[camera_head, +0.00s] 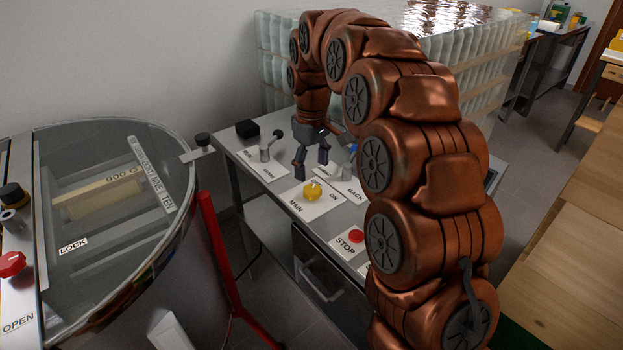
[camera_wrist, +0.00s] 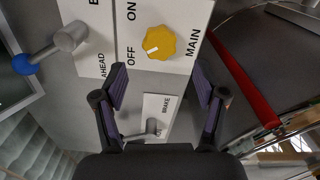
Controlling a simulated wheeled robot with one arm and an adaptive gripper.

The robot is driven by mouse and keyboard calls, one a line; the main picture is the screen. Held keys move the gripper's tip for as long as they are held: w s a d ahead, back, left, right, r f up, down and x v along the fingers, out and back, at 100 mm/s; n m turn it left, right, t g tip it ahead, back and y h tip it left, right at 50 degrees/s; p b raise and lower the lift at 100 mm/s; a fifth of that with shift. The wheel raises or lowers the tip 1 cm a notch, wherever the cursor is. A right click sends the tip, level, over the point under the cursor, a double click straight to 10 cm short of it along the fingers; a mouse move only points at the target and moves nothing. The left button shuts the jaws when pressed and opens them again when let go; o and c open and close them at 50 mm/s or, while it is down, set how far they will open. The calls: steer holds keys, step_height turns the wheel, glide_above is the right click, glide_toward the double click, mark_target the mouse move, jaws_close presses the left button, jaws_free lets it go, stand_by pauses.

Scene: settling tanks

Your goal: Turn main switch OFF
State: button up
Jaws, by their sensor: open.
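The main switch is a yellow lobed knob (camera_head: 312,190) on a white plate marked MAIN and ON, on the metal control desk. In the wrist view the knob (camera_wrist: 159,42) shows a white mark on its lower left side, nearer the OFF label than the ON label. My gripper (camera_head: 311,166) hangs fingers down just above and behind the knob. Its two fingers are apart with nothing between them. In the wrist view the open fingertips (camera_wrist: 160,84) lie below the knob in the picture, not around it. No contact with the knob shows.
A red STOP button (camera_head: 356,236) sits in front of the knob. A grey BRAKE lever (camera_head: 267,148) stands behind left, and a blue-tipped lever (camera_wrist: 64,40) marked AHEAD and BACK stands beside the plate. A round glass-lidded machine (camera_head: 110,190) with a red bar (camera_head: 218,245) is at left.

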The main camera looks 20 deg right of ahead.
mark_target(312, 189)
step_height(312, 189, up, 6)
steer(key=shift+f, duration=0.25)
stand_by(0.4)
steer(key=s+f+m+g+p, duration=0.1)
steer(key=s+m+p, duration=0.5)
steer(key=s, duration=3.3)
steer(key=shift+s+f+m+g+p, duration=0.15)
steer(key=shift+f+m+g+p, duration=0.2)
steer(key=shift+f+p, duration=0.45)
steer(key=shift+a, duration=0.1)
